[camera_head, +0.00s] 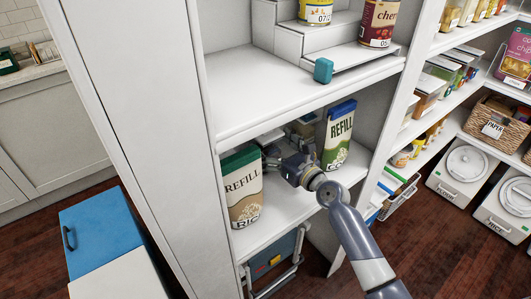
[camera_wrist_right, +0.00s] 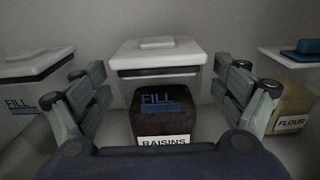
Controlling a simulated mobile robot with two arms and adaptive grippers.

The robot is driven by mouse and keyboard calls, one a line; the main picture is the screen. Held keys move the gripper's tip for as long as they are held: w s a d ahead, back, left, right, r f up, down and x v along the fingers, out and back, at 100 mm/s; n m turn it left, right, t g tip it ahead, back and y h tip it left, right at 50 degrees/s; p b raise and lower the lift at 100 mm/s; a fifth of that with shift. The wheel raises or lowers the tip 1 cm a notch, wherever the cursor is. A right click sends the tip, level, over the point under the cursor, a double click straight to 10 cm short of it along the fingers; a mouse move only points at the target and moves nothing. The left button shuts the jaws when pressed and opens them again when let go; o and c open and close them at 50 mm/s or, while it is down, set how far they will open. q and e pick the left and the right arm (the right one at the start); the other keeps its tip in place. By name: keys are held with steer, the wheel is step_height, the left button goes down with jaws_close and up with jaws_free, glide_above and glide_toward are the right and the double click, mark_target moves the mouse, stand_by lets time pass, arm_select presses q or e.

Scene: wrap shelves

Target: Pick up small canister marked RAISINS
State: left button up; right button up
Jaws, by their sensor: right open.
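The small canister marked RAISINS (camera_wrist_right: 166,115) stands upright in the right wrist view, with a pale lid with a raised top and dark contents behind a FILL label. My right gripper (camera_wrist_right: 162,85) is open, with one finger at each side of the canister in that view. I cannot tell whether the fingers touch it. In the head view my right gripper (camera_head: 283,166) reaches into the middle shelf between two REFILL packs, and the canister is mostly hidden behind it. My left gripper is not in view.
A green-topped REFILL RICE pack (camera_head: 242,187) stands left of my gripper, and a blue-topped REFILL pack (camera_head: 338,135) stands right. In the wrist view a FLOUR canister (camera_wrist_right: 289,108) and another canister (camera_wrist_right: 28,90) flank the RAISINS one. The upper shelf (camera_head: 260,96) is close above.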

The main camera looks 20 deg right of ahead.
steer(key=shift+x, duration=1.5)
steer(key=shift+s, duration=0.1)
steer(key=shift+c, duration=0.2)
steer(key=shift+f, duration=0.1)
steer(key=c, duration=1.3)
steer(key=shift+c, duration=0.3)
